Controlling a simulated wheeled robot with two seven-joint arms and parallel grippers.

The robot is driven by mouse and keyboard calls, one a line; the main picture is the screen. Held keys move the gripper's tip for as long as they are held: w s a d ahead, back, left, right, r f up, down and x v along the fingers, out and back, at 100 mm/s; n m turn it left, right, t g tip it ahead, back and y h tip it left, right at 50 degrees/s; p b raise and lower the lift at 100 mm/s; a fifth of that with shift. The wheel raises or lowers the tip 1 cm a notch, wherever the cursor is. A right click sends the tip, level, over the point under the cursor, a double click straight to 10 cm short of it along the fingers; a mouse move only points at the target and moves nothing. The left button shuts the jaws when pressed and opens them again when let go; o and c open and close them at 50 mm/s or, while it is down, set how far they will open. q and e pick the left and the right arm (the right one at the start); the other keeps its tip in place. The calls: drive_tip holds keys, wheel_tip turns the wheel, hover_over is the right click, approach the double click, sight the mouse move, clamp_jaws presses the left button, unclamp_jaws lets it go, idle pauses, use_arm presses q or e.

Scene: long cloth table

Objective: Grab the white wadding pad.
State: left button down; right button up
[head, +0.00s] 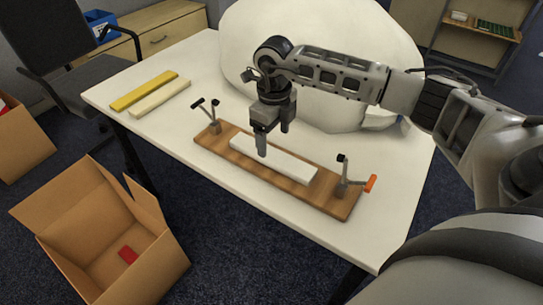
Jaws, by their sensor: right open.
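The white wadding pad (290,168) is a long flat white strip. It lies on a brown wooden board (330,202) on the table. My right gripper (262,150) is open and points down over the pad's left part, with a fingertip close to it. I cannot tell whether it touches the pad. The gripper hides a small piece of the pad. My left gripper is not in view.
Metal clamps stand at the board's left end (214,122) and right end (342,178), the right one with an orange handle. Yellow and cream strips (145,90) lie at the table's far left. A large white bundle (330,30) fills the back. An open cardboard box (85,220) stands on the floor.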

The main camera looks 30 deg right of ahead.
sight(273, 155)
drive_tip(key=shift+w+d+f, duration=0.1)
drive_tip(key=shift+w+f, duration=0.05)
drive_tip(key=shift+f, duration=1.4)
drive_tip(key=shift+w+d+f, duration=0.1)
drive_tip(key=shift+w+f, duration=0.05)
drive_tip(key=shift+f, duration=1.35)
drive_tip(key=c, duration=1.1)
